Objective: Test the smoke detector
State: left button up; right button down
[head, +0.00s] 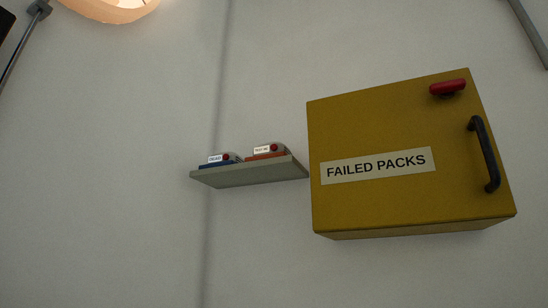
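No thing that I can name for certain as a smoke detector is in view. Two small grey devices sit side by side on a wall shelf (250,176) in the head view. The left device (222,158) has a blue base, a white label and a red button. The right device (268,149) has an orange-red base, a white label and a red button. Their label text is too small to read surely. Neither of my grippers shows in the head view.
A yellow cabinet (400,200) labelled "FAILED PACKS" hangs right of the shelf, its door shut. It has a black handle (485,153) and a red latch-like part (448,88). A lit round lamp (110,10) is at the top left. The wall below is bare.

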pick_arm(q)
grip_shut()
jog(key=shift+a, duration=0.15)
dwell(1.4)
